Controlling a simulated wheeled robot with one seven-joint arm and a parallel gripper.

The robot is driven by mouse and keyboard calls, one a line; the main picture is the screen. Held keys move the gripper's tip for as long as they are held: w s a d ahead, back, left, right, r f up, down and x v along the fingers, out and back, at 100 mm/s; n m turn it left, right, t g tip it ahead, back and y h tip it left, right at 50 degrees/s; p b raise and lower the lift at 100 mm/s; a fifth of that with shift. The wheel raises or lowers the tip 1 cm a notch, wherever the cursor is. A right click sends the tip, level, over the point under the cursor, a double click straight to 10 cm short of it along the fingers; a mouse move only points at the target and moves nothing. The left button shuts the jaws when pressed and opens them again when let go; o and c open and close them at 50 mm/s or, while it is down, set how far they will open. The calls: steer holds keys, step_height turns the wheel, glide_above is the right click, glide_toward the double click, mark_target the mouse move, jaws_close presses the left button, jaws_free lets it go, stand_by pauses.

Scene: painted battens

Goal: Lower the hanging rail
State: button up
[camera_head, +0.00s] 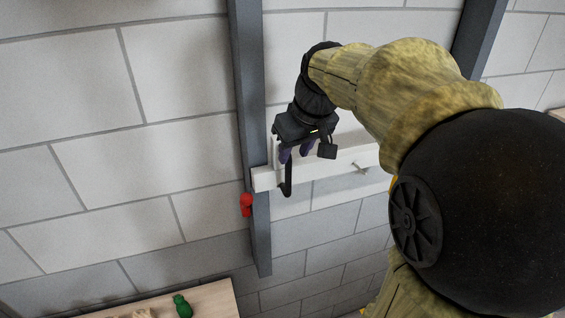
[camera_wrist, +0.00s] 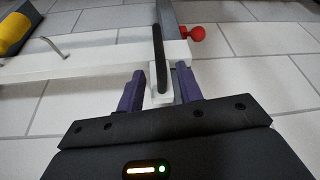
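The white rail (camera_head: 338,163) runs level across the block wall, its left end over a grey post (camera_head: 249,110). In the wrist view the rail (camera_wrist: 90,58) crosses the upper part. A white upright piece (camera_wrist: 160,98) and a black curved bar (camera_wrist: 161,50) stand at this end; the bar (camera_head: 287,182) hangs below the rail in the head view. My gripper (camera_head: 295,153) is at the rail's left end. In the wrist view its purple fingers (camera_wrist: 160,75) are apart, one on either side of the white piece and bar, with a gap visible on the left. Contact is unclear.
A red knob (camera_head: 246,204) sticks out of the left post below the rail; it also shows in the wrist view (camera_wrist: 192,33). A metal hook (camera_head: 360,168) and a yellow object (camera_wrist: 13,33) are along the rail. A wooden surface (camera_head: 215,298) with a green item (camera_head: 182,305) lies below. My arm hides the rail's right part.

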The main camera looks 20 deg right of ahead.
mark_target(290, 163)
steer(key=x, duration=0.7)
jaws_close()
